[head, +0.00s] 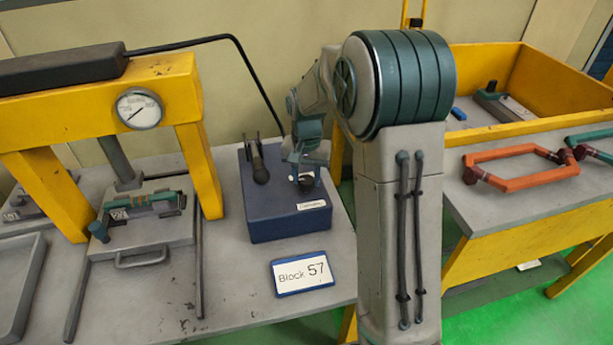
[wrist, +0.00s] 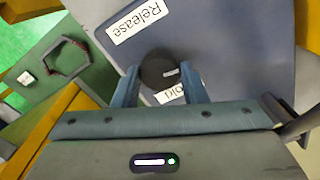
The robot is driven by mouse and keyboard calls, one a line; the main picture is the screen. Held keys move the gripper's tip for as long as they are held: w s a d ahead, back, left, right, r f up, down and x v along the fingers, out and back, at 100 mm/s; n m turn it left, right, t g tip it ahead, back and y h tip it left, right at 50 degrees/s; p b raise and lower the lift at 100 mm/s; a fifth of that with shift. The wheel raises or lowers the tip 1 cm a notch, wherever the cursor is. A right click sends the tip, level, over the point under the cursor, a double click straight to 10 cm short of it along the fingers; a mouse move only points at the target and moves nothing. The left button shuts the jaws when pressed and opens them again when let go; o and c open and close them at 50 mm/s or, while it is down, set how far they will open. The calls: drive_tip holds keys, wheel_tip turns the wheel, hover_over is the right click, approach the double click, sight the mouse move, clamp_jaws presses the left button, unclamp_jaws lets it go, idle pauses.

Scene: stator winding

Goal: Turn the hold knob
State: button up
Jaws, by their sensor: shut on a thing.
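The hold knob is a round black knob (wrist: 158,68) with a light pointer mark, on top of a dark blue box (head: 290,225). In the wrist view my gripper (wrist: 161,80) has one finger on each side of the knob and is shut on it. The pointer mark lies toward the right of the knob. A "Release" label (wrist: 137,20) is in clear view. A second label (wrist: 170,94), ending in "old", is partly hidden between the fingers. In the head view my gripper (head: 306,168) comes down over the right part of the box top, and the knob is partly hidden.
A black handle-like tool (head: 259,163) stands on the box, left of my gripper. A yellow press with a gauge (head: 139,109) stands to the left. A "Block 57" sign (head: 303,274) lies in front of the box. A yellow-walled bench (head: 530,205) with coil frames is at right.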

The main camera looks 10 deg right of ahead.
sight(305, 179)
drive_tip(key=n, duration=0.5)
drive_tip(key=shift+r+n, duration=0.1)
drive_tip(key=shift+n, duration=0.2)
drive_tip(key=n, duration=0.4)
drive_tip(key=shift+n, duration=0.3)
drive_tip(key=n+p, duration=0.1)
drive_tip(key=n, duration=0.4)
drive_tip(key=shift+a, duration=0.1)
drive_tip(key=n+p, duration=0.1)
drive_tip(key=n, duration=0.3)
drive_tip(key=shift+n, duration=0.5)
drive_tip(key=o, duration=1)
drive_tip(key=shift+c, duration=0.2)
wheel_tip(305, 179, up, 14)
